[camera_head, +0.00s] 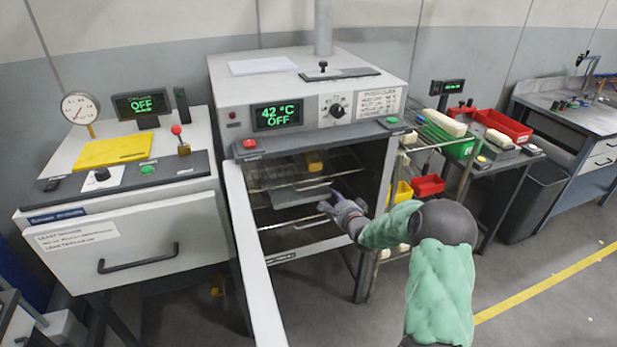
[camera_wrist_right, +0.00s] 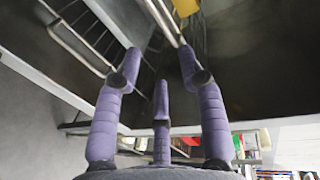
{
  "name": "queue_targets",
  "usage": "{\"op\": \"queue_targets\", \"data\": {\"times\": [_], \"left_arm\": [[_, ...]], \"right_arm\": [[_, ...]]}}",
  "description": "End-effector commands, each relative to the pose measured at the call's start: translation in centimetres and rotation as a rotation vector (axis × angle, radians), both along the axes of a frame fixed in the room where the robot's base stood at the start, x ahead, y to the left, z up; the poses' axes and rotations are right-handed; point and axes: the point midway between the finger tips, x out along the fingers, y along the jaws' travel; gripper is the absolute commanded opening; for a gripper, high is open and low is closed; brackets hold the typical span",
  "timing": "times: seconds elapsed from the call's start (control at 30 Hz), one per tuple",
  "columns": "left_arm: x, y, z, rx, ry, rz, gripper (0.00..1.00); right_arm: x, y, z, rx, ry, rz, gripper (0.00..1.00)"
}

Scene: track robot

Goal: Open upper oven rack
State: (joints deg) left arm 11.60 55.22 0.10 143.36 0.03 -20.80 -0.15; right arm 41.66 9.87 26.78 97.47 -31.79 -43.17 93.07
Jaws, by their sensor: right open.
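The oven (camera_head: 300,85) stands in the middle of the head view with its door (camera_head: 250,260) swung open to the left. Inside, the upper wire rack (camera_head: 348,162) carries a yellow block (camera_head: 315,161). A flat grey sheet (camera_head: 300,196) lies below it, above a lower rack (camera_head: 300,240). My right gripper (camera_head: 328,207) is at the oven opening, in front of the racks, with nothing seen between its fingers. In the right wrist view, its purple fingers (camera_wrist_right: 158,75) are spread, with wire rack bars (camera_wrist_right: 165,20) beyond the tips. Contact with a rack cannot be told. My left gripper is out of view.
A white cabinet (camera_head: 150,245) with a drawer handle stands left of the oven. The open door bounds the left side. Floor (camera_head: 550,270) is clear at the right front.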

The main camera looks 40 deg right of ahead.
Motion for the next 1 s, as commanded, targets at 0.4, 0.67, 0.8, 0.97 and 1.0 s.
{"op": "queue_targets", "data": {"times": [0.4,0.67,0.8,0.97,1.0], "left_arm": [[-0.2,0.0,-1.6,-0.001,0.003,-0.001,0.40],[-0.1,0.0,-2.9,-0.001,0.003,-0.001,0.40],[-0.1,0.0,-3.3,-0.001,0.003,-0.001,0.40],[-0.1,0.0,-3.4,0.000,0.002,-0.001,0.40],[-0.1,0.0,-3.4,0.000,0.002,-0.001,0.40]], "right_arm": [[4.1,-1.2,-1.2,0.000,0.000,0.001,0.40],[8.1,-2.5,-2.0,0.000,-0.001,0.001,0.40],[9.4,-2.9,-2.2,-0.001,-0.001,0.000,0.40],[10.0,-3.2,-2.3,-0.001,0.000,0.000,0.40],[10.1,-3.2,-2.2,-0.001,0.000,-0.001,0.40]]}}
